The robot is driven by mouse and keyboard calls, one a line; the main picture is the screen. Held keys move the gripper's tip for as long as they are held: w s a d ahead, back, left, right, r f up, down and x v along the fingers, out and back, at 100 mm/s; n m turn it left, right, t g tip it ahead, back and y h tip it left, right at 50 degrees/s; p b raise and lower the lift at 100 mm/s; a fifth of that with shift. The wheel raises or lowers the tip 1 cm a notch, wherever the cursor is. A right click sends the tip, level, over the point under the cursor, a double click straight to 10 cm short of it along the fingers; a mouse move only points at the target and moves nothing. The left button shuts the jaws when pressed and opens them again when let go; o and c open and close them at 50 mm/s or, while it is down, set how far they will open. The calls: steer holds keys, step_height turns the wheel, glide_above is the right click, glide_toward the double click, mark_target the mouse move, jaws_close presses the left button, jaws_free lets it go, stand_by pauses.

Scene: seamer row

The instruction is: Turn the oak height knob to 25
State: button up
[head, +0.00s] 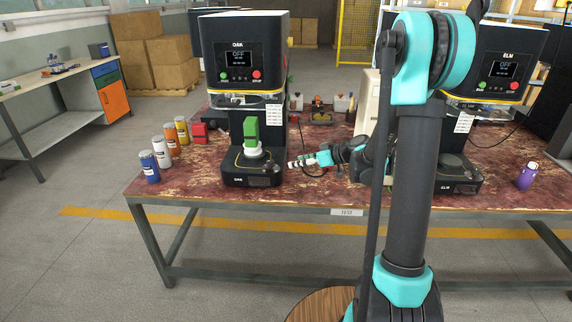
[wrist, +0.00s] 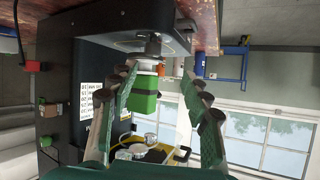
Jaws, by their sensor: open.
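The oak seamer (head: 245,50), labelled OAK, stands left of centre on the table in the head view. Its screen (head: 238,60) reads OFF. A green block-like piece (head: 250,130) stands on its white round seat; it also shows in the wrist view (wrist: 145,97). My gripper (head: 296,162) is low at the right side of the oak seamer's base, pointing left. In the wrist view its fingers (wrist: 158,72) are spread apart with nothing clearly held. The seamer's base and dark round pedestal (wrist: 153,46) lie beyond them. I cannot pick out the height knob or its setting.
The table's front edge is clear.

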mark_target(271, 161)
steer(key=shift+n+t, duration=0.4)
steer(key=shift+n, duration=0.1)
steer(key=x, duration=1.5)
steer(key=shift+w+a+r, duration=0.15)
steer(key=shift+w+r, duration=0.2)
steer(key=shift+w, duration=0.1)
jaws_close()
steer(key=shift+s+a+m+t, duration=0.1)
steer(key=shift+m+t, duration=0.3)
steer(key=shift+m, duration=0.1)
steer(key=shift+m+t+h, duration=0.8)
steer(key=shift+m, duration=0.1)
steer(key=shift+t, duration=0.3)
